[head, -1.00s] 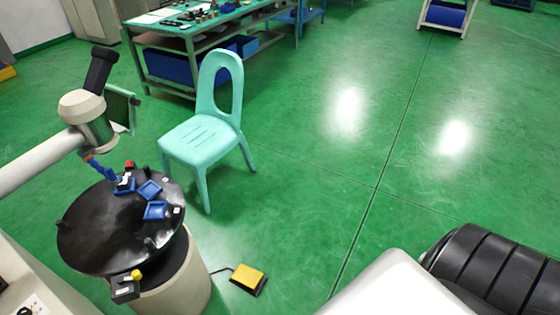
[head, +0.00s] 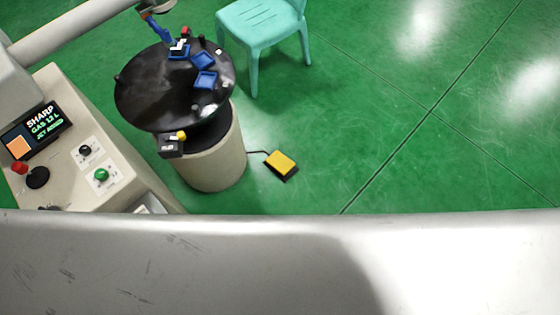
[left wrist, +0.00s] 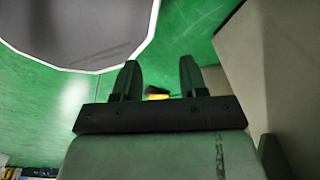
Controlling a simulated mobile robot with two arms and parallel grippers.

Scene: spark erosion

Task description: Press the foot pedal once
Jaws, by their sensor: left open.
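The foot pedal (head: 281,163) has a yellow top on a black base and lies on the green floor, right of the pale round pedestal, with a dark cable at its left. In the left wrist view a small yellow and black thing (left wrist: 157,93), which looks like the pedal, shows beyond and between the fingers, partly hidden by the gripper body. My left gripper (left wrist: 159,66) is open with nothing between its fingertips. It does not show in the head view. My right gripper is in neither view.
A black round table (head: 150,95) carrying blue trays (head: 203,60) stands on the pedestal (head: 215,165). A control panel (head: 85,155) is at left. A turquoise chair (head: 262,22) stands behind the pedal. Floor right of the pedal is clear. A large grey part of mine covers the bottom.

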